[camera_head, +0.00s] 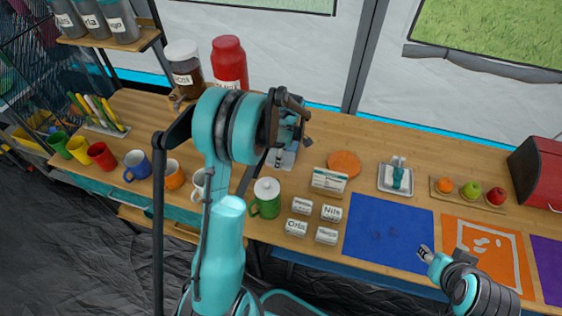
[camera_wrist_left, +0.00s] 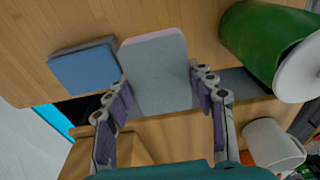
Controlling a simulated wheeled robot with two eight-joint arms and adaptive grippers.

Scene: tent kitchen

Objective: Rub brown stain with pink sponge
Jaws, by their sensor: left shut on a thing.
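The pink sponge (camera_wrist_left: 156,72) has a grey face and a pink edge. It is between the two fingers of my left gripper (camera_wrist_left: 162,84) in the left wrist view, and the gripper is shut on it. In the head view my left gripper (camera_head: 286,148) is over the counter behind the green mug, mostly hidden by its own arm. My right gripper (camera_head: 425,252) hangs over the lower right of the blue mat (camera_head: 375,222); its opening is too small to judge. I cannot make out a clear brown stain; the blue mat has faint dark marks.
A blue sponge (camera_wrist_left: 85,68) lies beside the held one. A lidded green mug (camera_head: 266,198), a white mug (camera_head: 198,184) and several labelled white blocks (camera_head: 297,228) are close by. An orange disc (camera_head: 345,163), a small tray (camera_head: 395,190) and a fruit board (camera_head: 468,204) stand behind the mats.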

